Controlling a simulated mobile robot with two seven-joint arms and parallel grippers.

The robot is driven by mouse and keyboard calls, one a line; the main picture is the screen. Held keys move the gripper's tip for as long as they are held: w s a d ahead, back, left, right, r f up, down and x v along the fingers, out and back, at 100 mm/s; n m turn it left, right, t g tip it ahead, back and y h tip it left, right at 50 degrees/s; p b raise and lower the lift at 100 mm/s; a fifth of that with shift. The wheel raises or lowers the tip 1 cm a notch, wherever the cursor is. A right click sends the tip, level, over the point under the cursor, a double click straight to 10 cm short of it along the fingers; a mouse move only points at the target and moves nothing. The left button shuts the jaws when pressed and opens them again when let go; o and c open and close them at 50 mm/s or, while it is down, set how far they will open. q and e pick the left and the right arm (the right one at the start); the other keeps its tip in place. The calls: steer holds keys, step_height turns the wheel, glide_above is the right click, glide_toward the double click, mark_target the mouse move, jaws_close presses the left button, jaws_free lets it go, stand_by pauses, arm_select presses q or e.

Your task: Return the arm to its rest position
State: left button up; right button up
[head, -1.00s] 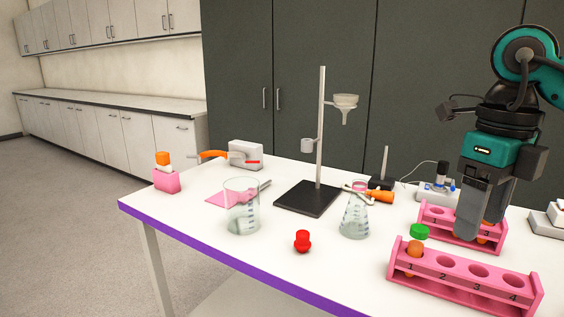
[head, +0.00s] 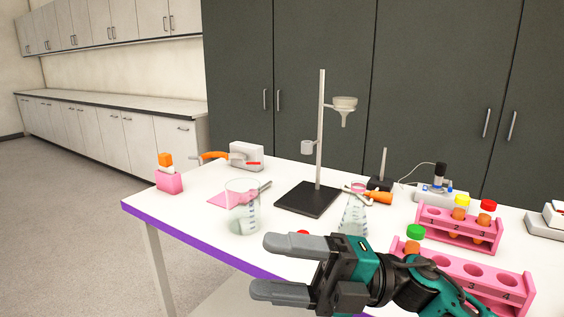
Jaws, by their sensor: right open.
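My right gripper (head: 264,266) is at the lower middle of the head view, in front of the table's near edge as seen. Its two grey fingers point left, spread apart with nothing between them. The teal and black wrist of my right arm (head: 378,275) runs off to the lower right. It covers part of the front pink rack, the lower part of the conical flask and most of the red object on the table. My left gripper is not in view.
A white table (head: 190,215) holds a beaker (head: 242,208), a conical flask (head: 353,215) and a stand (head: 320,150) with a funnel. The front pink rack (head: 510,282) and rear pink rack (head: 470,238) are at the right.

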steer(key=w+d+f+m+t+h, duration=0.35)
steer(key=f+m+t, duration=0.35)
steer(key=m+t, duration=0.4)
steer(key=w+d+f+m+t+h, duration=0.3)
steer(key=d+f+m+t+h, duration=0.25)
steer(key=m+t, duration=0.6)
steer(key=s+d+f+m+g+h, duration=0.3)
steer(key=s+f+m, duration=0.1)
steer(key=f, duration=0.4)
steer(key=s+d+f+m+g+h, duration=0.3)
steer(key=s+f+m, duration=0.1)
steer(key=f, duration=0.4)
steer(key=s+d+f+m+g+h+p, duration=0.1)
steer(key=s+d+f+m+g+h, duration=0.2)
steer(key=s+f, duration=0.3)
step_height(320, 180, down, 2)
steer(key=shift+s+m+h, duration=0.2)
steer(key=shift+m+h, duration=0.2)
steer(key=shift+m, duration=0.25)
